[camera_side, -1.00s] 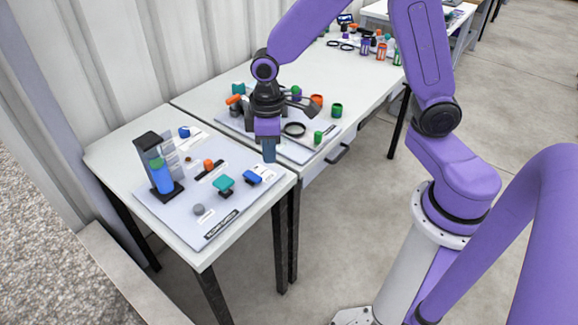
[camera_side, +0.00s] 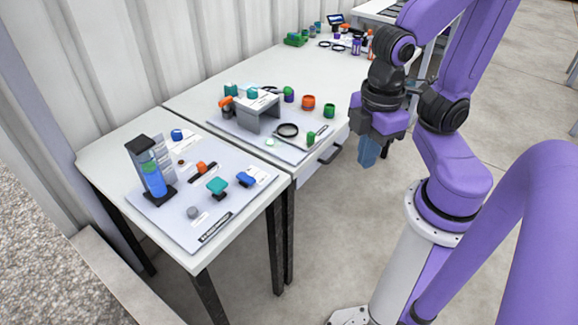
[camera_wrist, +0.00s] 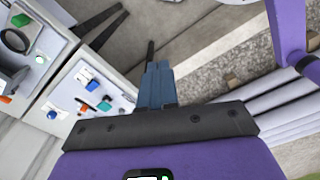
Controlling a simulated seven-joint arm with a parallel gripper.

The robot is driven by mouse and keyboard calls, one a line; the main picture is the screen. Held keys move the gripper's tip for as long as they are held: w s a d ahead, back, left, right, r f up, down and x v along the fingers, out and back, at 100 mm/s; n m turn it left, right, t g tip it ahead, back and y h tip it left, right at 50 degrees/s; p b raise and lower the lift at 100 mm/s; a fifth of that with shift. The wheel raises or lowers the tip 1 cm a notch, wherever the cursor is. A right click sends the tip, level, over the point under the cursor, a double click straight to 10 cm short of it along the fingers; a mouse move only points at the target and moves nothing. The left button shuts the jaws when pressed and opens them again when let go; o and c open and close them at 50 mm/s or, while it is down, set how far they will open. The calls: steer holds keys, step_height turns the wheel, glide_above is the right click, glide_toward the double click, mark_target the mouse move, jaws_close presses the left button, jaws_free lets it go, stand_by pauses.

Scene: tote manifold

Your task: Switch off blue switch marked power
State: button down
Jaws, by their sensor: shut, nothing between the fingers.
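A blue switch (camera_side: 243,180) sits beside a white label at the right side of the near grey panel (camera_side: 216,206). Another small blue part (camera_side: 177,135) is at that panel's back edge. The label lettering is too small to read, so I cannot tell which is marked power, or whether either is on or off. In the wrist view, a blue part (camera_wrist: 92,86) shows on the panel at left. My gripper (camera_side: 368,158) is shut and empty, to the right of the tables and apart from both blue parts. Its shut blue fingers (camera_wrist: 157,80) also show in the wrist view.
The near panel also holds a teal part (camera_side: 217,186), an orange knob (camera_side: 201,168), a grey knob (camera_side: 193,213) and a dark stand with a blue cylinder (camera_side: 154,180). A second panel behind has a grey bridge (camera_side: 258,113) and a black ring (camera_side: 287,130).

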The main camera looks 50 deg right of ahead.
steer(key=m, duration=1.3)
glide_above(242, 174)
step_height(242, 174, down, 7)
steer(key=shift+r, duration=0.2)
step_height(242, 174, down, 14)
